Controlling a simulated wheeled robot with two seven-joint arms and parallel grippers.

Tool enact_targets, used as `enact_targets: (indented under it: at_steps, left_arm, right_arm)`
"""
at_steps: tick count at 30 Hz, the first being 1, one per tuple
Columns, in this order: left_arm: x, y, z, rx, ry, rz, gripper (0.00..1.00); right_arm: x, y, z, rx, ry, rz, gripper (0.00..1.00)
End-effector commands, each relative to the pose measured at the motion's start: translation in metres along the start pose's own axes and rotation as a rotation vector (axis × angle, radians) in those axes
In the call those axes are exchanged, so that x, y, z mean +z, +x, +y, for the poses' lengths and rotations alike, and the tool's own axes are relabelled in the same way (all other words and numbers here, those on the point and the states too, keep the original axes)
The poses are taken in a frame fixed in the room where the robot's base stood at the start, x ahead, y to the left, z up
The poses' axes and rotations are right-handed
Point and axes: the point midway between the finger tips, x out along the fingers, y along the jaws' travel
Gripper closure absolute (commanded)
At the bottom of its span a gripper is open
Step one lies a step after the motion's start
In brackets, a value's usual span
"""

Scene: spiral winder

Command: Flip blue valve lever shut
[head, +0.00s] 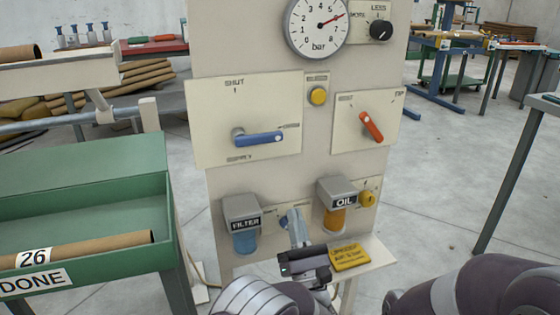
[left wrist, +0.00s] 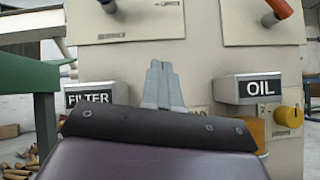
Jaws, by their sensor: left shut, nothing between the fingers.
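The blue valve lever (head: 258,138) is on a cream plate on the upright panel in the head view. It lies about level, pointing right from its pivot, with SHUT marked above. In the left wrist view the blue lever (left wrist: 123,6) shows at the top edge, partly cut off. My left gripper (head: 293,216) is below the lever, in front of the lower panel between the FILTER and OIL units. Its fingers are together and empty, pointing up in the left wrist view (left wrist: 160,80). It is apart from the lever. My right gripper is not in view.
A red lever (head: 371,126) is right of the blue one. A yellow button (head: 318,96), a gauge (head: 317,27) and a black knob (head: 381,30) are above. The FILTER unit (head: 241,210) and OIL unit (head: 337,190) jut out. A green tray (head: 100,165) stands left.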

Motion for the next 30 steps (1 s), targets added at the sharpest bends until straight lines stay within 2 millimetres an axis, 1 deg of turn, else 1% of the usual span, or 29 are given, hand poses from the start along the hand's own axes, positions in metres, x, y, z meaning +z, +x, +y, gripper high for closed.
enact_targets:
  at_steps: [1,3,6,14,17,20,22,23,24,30]
  left_arm:
    - [0.006,-0.001,0.007,0.034,-0.071,-0.033,1.00]
    - [0.013,-0.001,0.014,0.060,-0.159,-0.069,1.00]
    - [0.015,-0.001,0.015,0.063,-0.220,-0.080,1.00]
    - [0.014,-0.001,0.015,0.060,-0.228,-0.078,1.00]
    - [0.015,0.003,0.015,0.060,-0.226,-0.078,1.00]
    - [0.018,0.016,0.017,0.062,-0.225,-0.077,1.00]
    - [0.020,0.030,0.018,0.061,-0.224,-0.076,1.00]
    - [0.017,0.033,0.018,0.063,-0.226,-0.078,1.00]
    - [0.015,0.041,0.018,0.064,-0.227,-0.078,1.00]
    - [0.018,0.084,0.021,0.063,-0.226,-0.078,1.00]
  right_arm:
    - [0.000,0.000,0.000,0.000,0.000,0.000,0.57]
    - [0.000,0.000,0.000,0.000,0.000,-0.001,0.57]
    - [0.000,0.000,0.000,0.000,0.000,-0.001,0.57]
    - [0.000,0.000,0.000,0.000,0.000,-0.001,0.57]
    - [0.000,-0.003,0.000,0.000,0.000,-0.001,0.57]
    - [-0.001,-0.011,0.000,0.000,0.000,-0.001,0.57]
    - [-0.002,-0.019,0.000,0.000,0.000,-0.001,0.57]
    - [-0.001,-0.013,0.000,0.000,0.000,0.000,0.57]
    - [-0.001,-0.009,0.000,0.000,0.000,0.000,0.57]
    - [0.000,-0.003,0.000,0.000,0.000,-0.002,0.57]
